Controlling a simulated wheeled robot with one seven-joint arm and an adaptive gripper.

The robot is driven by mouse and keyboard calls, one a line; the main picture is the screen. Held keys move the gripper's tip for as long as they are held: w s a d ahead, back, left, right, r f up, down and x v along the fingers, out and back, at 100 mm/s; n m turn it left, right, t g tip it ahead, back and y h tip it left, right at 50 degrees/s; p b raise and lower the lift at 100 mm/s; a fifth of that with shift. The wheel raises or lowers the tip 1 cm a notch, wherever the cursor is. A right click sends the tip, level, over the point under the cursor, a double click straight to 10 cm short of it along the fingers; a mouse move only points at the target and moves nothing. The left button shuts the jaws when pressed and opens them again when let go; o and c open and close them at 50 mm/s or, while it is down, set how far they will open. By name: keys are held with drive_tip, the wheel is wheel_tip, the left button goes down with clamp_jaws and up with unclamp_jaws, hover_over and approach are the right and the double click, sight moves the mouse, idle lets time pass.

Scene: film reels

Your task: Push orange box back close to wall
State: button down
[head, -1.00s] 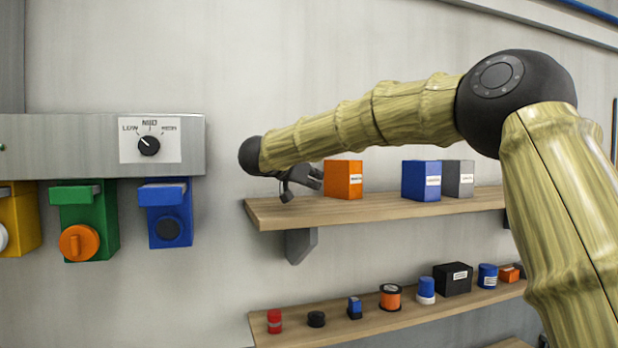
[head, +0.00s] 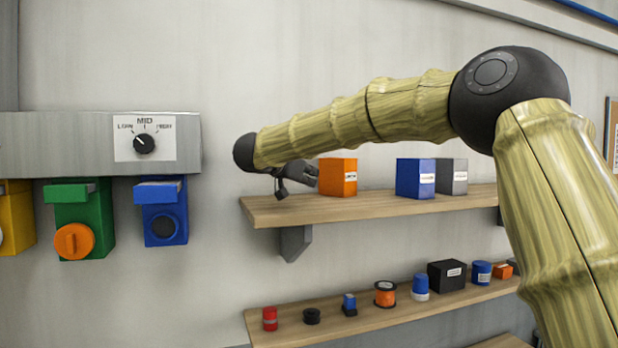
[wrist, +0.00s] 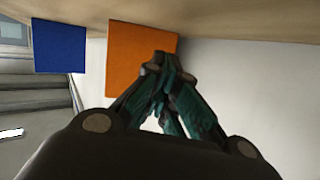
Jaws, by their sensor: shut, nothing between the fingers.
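The orange box (head: 337,177) stands upright on the upper wooden shelf (head: 400,204), toward its left end, with a white label on its front. My gripper (head: 309,174) is just left of it at shelf height, its fingers shut and empty. In the wrist view the orange box (wrist: 135,60) shows beyond my gripper (wrist: 165,62), whose closed fingertips overlap its right edge. I cannot tell whether they touch it. The gap between box and wall is not clear.
A blue box (head: 415,178) and a grey box (head: 454,177) stand to the right on the same shelf. The blue box also shows in the wrist view (wrist: 60,48). A lower shelf (head: 330,331) holds several small items. The shelf's left end is bare.

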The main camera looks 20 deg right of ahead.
sight(330, 176)
drive_tip(key=shift+s+r, duration=0.1)
drive_tip(key=shift+s, duration=0.05)
drive_tip(key=shift+d, duration=0.1)
drive_tip(key=shift+w+d, duration=0.25)
drive_tip(key=shift+d, duration=0.65)
drive_tip(key=shift+w+d, duration=0.3)
drive_tip(key=shift+d, duration=0.55)
drive_tip(key=shift+w+d, duration=0.25)
drive_tip(key=shift+d, duration=0.65)
drive_tip(key=shift+a, duration=0.1)
drive_tip(key=shift+s+a+r, duration=0.25)
drive_tip(key=shift+a+r, duration=0.25)
drive_tip(key=shift+a, duration=0.3)
drive_tip(key=shift+s+a+r, duration=0.2)
drive_tip(key=shift+a+r, duration=0.3)
drive_tip(key=shift+a, duration=0.3)
drive_tip(key=shift+s+a+r, duration=0.25)
drive_tip(key=shift+a+r, duration=0.25)
drive_tip(key=shift+a, duration=0.3)
